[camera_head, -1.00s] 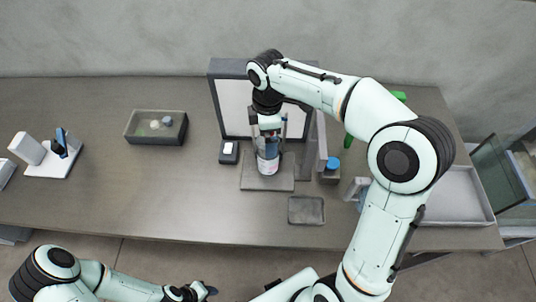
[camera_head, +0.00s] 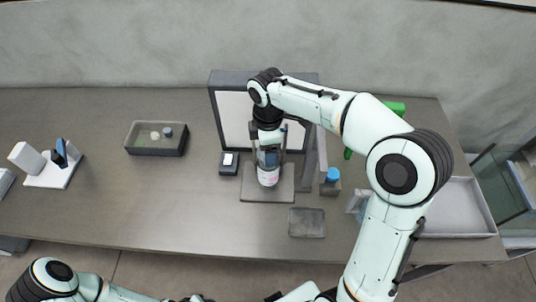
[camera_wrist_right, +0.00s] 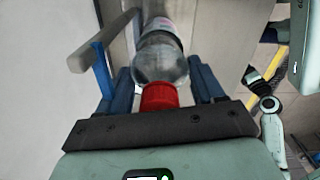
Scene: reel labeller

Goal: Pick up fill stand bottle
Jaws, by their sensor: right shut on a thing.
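The fill stand bottle (camera_head: 268,175) is clear with a pale label and stands upright over the grey base plate (camera_head: 254,195) of the fill stand. In the right wrist view the bottle (camera_wrist_right: 160,60) shows its clear shoulder and a red cap (camera_wrist_right: 159,96). My right gripper (camera_head: 268,155) comes down from above and is shut on the bottle, with a blue finger on each side of it. I cannot tell whether the bottle touches the plate. My left gripper (camera_head: 195,299) is only partly in view at the bottom edge, away from the table.
A framed white panel (camera_head: 235,112) stands behind the bottle. A small black device (camera_head: 228,163) is to its left and a blue-capped container (camera_head: 332,177) to its right. A flat grey pad (camera_head: 306,223) lies in front. An open bin (camera_head: 157,151) sits farther left. The left-centre table is clear.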

